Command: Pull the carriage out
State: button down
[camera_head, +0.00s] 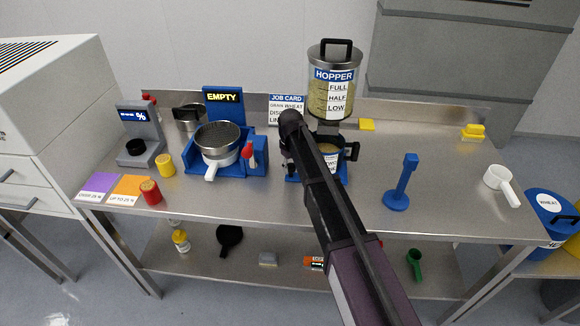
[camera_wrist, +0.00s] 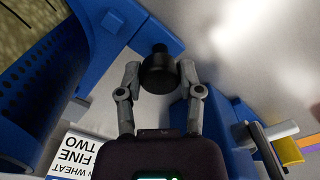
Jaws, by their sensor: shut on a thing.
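The carriage under the hopper shows in the wrist view as a blue frame (camera_wrist: 105,25) with a black knob (camera_wrist: 158,72) on it. My gripper (camera_wrist: 159,78) is shut on the knob, one finger on each side. In the head view my gripper (camera_head: 287,152) is at the left side of the hopper stand, partly hidden by my own arm. The hopper (camera_head: 333,100) is a clear container of grain with a FULL, HALF, LOW label. Below it, a labelled vessel with a black handle (camera_head: 351,150) sits in the blue base (camera_head: 340,180). My arm hides part of this base.
The front middle of the steel table (camera_head: 260,205) is clear.

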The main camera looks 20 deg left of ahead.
jog(key=shift+s+d, duration=0.15)
jog(key=shift+s, duration=0.55)
jog(key=s+d, duration=0.1)
jog(key=s, duration=0.3)
jog(key=s+d, duration=0.1)
jog(key=s, duration=0.4)
jog(key=s+d, duration=0.1)
jog(key=s, duration=0.4)
jog(key=shift+s+d, duration=0.1)
jog(key=shift+d, duration=0.1)
jog(key=shift+f, duration=0.1)
jog(key=shift+c, duration=1.3)
grip_release()
jog(key=shift+s, duration=0.1)
jog(key=shift+r, duration=0.2)
